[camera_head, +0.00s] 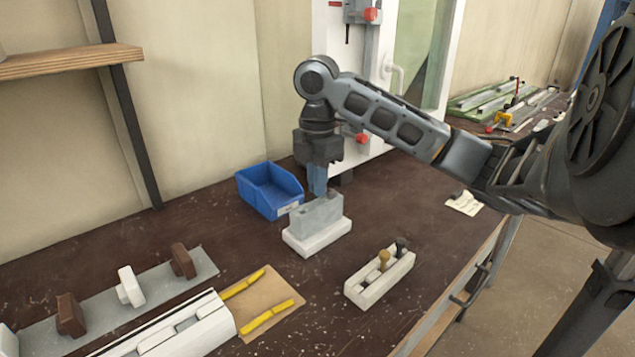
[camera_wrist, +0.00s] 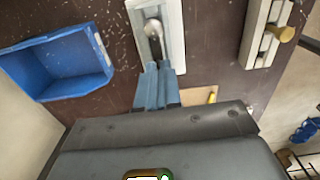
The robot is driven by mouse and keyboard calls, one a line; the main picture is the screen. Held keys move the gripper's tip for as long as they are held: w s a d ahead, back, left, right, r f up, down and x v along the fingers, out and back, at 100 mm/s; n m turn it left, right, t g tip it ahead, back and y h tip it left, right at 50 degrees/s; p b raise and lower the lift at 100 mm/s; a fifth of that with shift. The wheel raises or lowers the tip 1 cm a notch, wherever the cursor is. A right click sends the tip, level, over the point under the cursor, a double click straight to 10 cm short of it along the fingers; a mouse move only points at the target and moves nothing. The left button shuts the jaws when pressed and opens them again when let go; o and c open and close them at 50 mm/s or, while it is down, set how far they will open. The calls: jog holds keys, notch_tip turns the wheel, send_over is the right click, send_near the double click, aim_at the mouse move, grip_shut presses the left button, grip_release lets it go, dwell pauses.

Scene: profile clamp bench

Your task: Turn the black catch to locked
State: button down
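My gripper (camera_head: 318,192) points down at the top of a grey block (camera_head: 316,215) on a white base (camera_head: 304,243). In the wrist view its blue fingers (camera_wrist: 156,68) are close together over the slot of this grey fixture (camera_wrist: 175,30). A round-headed metal part (camera_wrist: 153,28) stands in the slot just beyond the fingertips. I cannot tell whether anything thin sits between the fingers. A dark knob (camera_head: 402,243) shows beside a brass knob (camera_head: 384,257) on a separate white block (camera_head: 368,292). I cannot tell for sure which part is the black catch.
A blue bin (camera_head: 268,188) stands left of the fixture, close to it. At front left are a grey strip (camera_head: 100,308) with brown and white blocks, a white rail (camera_head: 190,335) and yellow pieces (camera_head: 268,315) on a tan sheet. The table between the fixture and the white block is clear.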

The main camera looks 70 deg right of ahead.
dwell(0.3)
jog(key=c, duration=1.3)
grip_release()
jog(key=shift+r, duration=0.15)
notch_tip(320, 180, up, 8)
jog(key=shift+f, duration=0.2)
